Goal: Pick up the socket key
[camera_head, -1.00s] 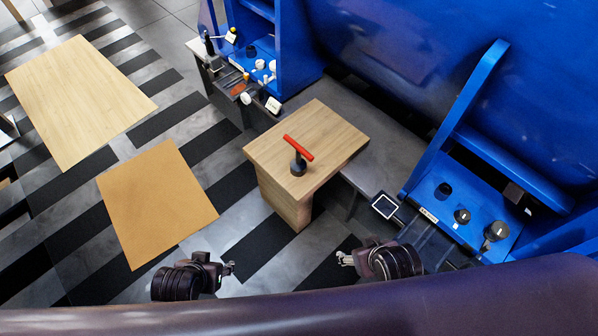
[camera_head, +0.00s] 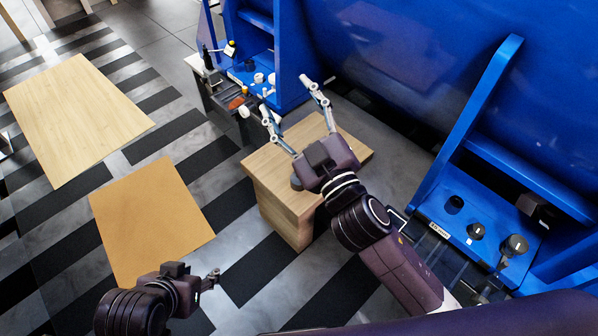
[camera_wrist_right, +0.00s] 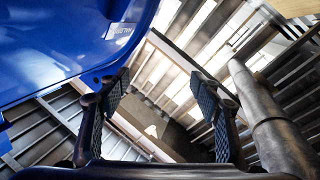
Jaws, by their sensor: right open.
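The socket key, seen earlier with a red T-handle upright on the wooden block (camera_head: 268,168), is almost wholly hidden behind my right gripper. A small dark bit beside the gripper body may be its base. My right gripper (camera_head: 287,97) is over the block in the head view, fingers spread wide and empty. Both open fingers also show in the right wrist view (camera_wrist_right: 158,95), with nothing between them; I cannot make out the key there. My left gripper (camera_head: 212,278) is low at left, away from the block; its finger opening is unclear.
A blue machine (camera_head: 400,70) fills the back and right, with dark knobs on its panel (camera_head: 475,231). A shelf with small parts (camera_head: 240,92) is behind the block. Two flat boards (camera_head: 150,215) (camera_head: 75,110) are at left. Striped floor between is clear.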

